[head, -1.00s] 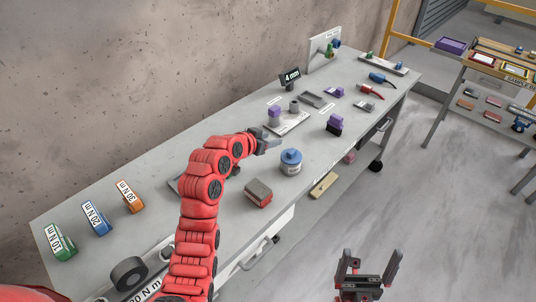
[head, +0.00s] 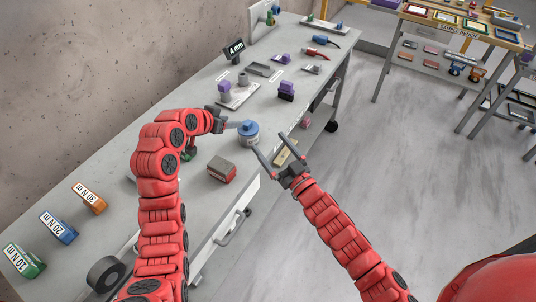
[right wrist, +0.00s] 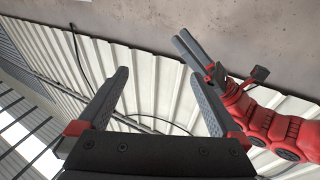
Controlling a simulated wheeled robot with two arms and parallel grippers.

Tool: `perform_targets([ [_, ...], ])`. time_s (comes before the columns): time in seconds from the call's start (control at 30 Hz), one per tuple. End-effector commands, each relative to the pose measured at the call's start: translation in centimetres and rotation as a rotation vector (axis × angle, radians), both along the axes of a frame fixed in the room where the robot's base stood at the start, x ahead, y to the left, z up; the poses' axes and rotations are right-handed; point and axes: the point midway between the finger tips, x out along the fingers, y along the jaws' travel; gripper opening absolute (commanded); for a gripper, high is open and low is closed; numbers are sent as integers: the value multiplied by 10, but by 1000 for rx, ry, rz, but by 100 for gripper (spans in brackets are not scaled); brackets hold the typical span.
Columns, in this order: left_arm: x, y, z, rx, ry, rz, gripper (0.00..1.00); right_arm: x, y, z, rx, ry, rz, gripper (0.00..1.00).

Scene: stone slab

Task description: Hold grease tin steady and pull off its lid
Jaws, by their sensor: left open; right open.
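The grease tin (head: 249,139) is a short grey can with a pale label and a blue lid (head: 248,127) on top. It stands upright on the bench near its front edge. My left gripper (head: 236,124) is open at the tin's left side, with its fingertips close to the lid; I cannot tell whether they touch. My right gripper (head: 282,146) is open and empty to the right of the tin, by the bench's front edge. In the right wrist view, its spread fingers frame the wall, and my left gripper (right wrist: 190,48) shows at upper right. The tin is not in that view.
A red and grey block (head: 221,170) lies in front of the tin. A purple and black piece (head: 286,90) and a plate with upright parts (head: 240,95) stand behind it. A drawer handle (head: 232,228) juts from the bench front.

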Motion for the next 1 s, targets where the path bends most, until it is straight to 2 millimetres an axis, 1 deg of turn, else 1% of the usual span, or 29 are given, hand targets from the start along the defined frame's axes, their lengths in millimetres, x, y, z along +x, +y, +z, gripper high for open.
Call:
perform_targets([
  [0.03,0,0,0,0,0,0,50,8,9,-9,-38,75,3,100],
  [0.17,0,0,0,0,0,0,50,23,17,-37,-133,266,-28,100],
  [0.3,0,0,0,0,0,0,50,29,16,-57,-212,407,-84,100],
  [0.4,0,0,0,-1,-1,0,50,30,12,-66,-249,469,-118,100],
  [0.53,0,0,0,-1,-1,0,50,31,10,-71,-272,504,-142,100],
  [0.67,0,0,0,-1,-1,0,50,37,13,-75,-275,511,-143,100],
  [1.0,0,0,0,-1,-1,0,50,74,26,-91,-274,510,-144,100],
])
